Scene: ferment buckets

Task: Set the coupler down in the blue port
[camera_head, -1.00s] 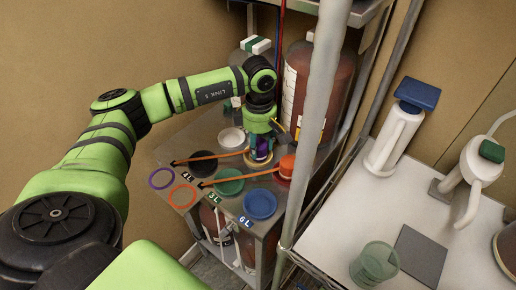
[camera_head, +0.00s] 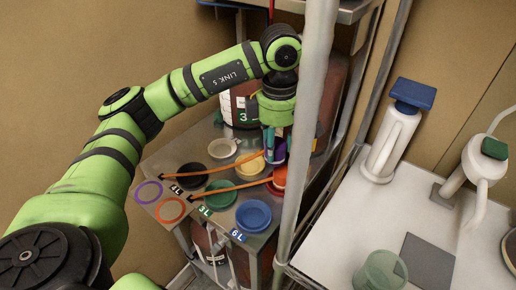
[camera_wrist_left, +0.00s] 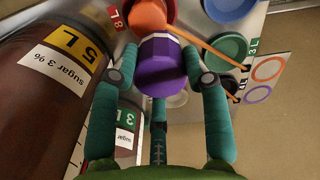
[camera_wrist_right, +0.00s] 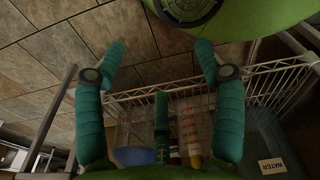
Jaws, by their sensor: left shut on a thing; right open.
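My left gripper (camera_head: 274,145) is shut on a purple coupler (camera_wrist_left: 160,65), which shows partly between the fingers in the head view (camera_head: 280,152). It is right of the yellow port (camera_head: 243,168) and just behind the orange coupler (camera_head: 280,176). The orange coupler sits over a red port and also shows in the left wrist view (camera_wrist_left: 149,14). The blue port (camera_head: 253,215), labelled 6 L, is a round dish at the front of the metal shelf and looks empty. My right gripper (camera_wrist_right: 158,65) is open and empty, away from the shelf.
Green (camera_head: 220,194), black (camera_head: 191,175) and white (camera_head: 222,148) ports share the shelf (camera_head: 170,215). Two orange strips cross it towards purple and orange rings. A grey post (camera_head: 305,130) stands right of the ports. Large brown bottles (camera_wrist_left: 45,85) stand behind.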

